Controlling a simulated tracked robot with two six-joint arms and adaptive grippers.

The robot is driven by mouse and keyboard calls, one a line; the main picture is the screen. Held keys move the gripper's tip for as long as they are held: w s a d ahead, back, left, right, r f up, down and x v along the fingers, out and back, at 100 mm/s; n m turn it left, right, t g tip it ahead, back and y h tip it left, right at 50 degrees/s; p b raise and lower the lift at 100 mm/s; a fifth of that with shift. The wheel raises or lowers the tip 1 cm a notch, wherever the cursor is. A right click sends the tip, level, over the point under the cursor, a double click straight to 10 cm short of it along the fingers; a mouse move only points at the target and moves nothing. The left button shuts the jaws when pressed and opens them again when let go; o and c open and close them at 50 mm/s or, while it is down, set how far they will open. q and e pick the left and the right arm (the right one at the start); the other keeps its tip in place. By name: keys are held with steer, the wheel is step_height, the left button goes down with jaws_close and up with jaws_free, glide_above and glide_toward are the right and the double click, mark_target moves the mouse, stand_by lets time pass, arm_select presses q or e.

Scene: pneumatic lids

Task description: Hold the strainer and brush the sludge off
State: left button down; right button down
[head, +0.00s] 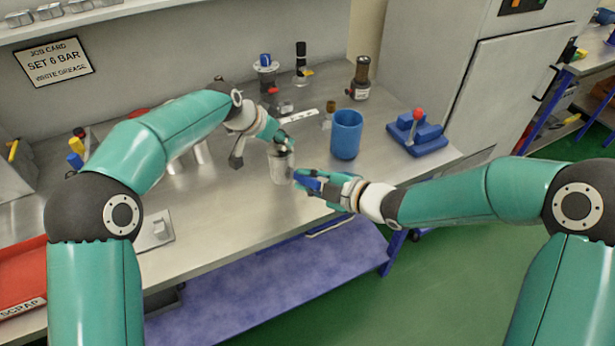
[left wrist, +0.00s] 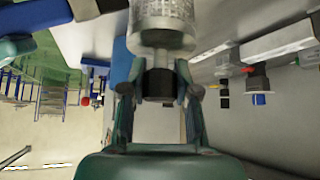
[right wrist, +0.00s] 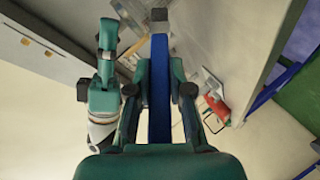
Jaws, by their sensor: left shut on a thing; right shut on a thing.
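The strainer (head: 281,167) is a pale grey mesh cylinder, held upright above the bench. My left gripper (head: 284,143) is shut on its top end from above. In the left wrist view the fingers close on a dark neck, with the meshed body (left wrist: 163,14) beyond. My right gripper (head: 325,186) is shut on the brush (right wrist: 159,85), which has a flat blue handle and a greyish far end. The brush head lies close beside the strainer's lower right side; I cannot tell whether they touch. Sludge cannot be made out clearly on the mesh.
A blue cup (head: 346,136) stands just right of the strainer. A blue block with a red-knobbed lever (head: 417,137) is farther right. Several pneumatic units (head: 361,79) stand at the back. A red scrap tray (head: 22,275) is at far left. The bench's front middle is clear.

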steer(key=shift+f, duration=0.25)
steer(key=shift+f, duration=0.4)
steer(key=shift+f, duration=0.6)
steer(key=shift+f, duration=0.55)
steer(key=shift+a+r, duration=0.1)
steer(key=shift+r, duration=0.55)
